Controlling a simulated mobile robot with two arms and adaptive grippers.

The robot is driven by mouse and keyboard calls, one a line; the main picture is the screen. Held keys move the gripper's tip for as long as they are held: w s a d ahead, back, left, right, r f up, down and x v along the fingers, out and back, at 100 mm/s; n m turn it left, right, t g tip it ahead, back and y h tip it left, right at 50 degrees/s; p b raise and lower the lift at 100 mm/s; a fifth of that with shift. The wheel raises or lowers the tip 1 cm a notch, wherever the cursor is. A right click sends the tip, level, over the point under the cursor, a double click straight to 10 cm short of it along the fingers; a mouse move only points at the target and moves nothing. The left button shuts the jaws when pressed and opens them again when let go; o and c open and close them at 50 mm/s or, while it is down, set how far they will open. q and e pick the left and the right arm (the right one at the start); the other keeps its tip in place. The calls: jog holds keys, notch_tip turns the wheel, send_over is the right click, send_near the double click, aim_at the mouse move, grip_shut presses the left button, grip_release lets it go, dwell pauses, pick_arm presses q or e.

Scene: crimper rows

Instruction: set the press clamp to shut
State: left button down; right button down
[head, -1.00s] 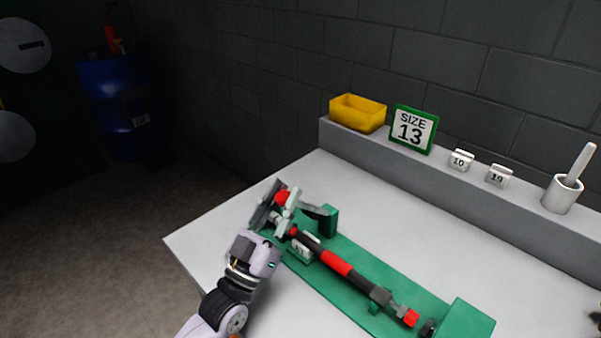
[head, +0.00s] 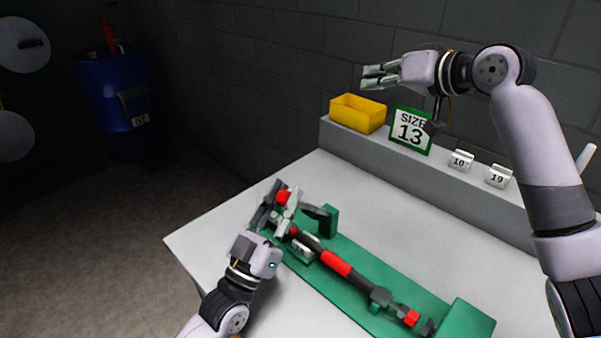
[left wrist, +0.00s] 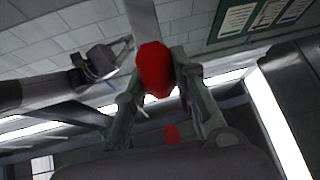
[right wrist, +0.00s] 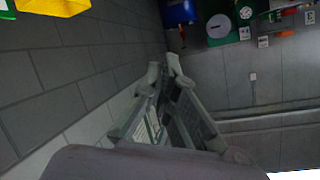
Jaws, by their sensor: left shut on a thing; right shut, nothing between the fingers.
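The press clamp shows in the head view as a grey lever (head: 264,207) with a red knob (head: 283,197), at the far left end of a green base (head: 345,280). My left gripper (head: 282,207) is shut on the red knob; the left wrist view shows the knob (left wrist: 155,70) between the two fingers. A long black and red tool (head: 336,263) lies along the base beside the gripper. My right gripper (head: 372,77) is shut and empty, raised in the air above the back ledge; its fingers meet in the right wrist view (right wrist: 165,75).
A yellow bin (head: 357,113), a green-framed "SIZE 13" sign (head: 411,130) and small tags "10" (head: 460,161) and "19" (head: 498,176) stand on the grey back ledge. The white tabletop (head: 420,232) is clear between base and ledge. A blue drum (head: 105,100) stands at the far left.

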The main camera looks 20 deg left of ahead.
jog(key=s+a+f+n+g, duration=0.1)
jog(key=s+a+f+g, duration=0.1)
jog(key=s+f+g, duration=0.3)
jog(key=n+g, duration=0.2)
jog(key=g, duration=0.2)
send_over(301, 201)
jog(key=w, duration=0.1)
jog(key=f, duration=0.9)
jog(key=shift+w+a, duration=0.15)
jog(key=shift+w, duration=0.05)
jog(key=shift+s+f, duration=0.45)
jog(key=shift+s, duration=0.05)
jog(key=shift+s, duration=0.1)
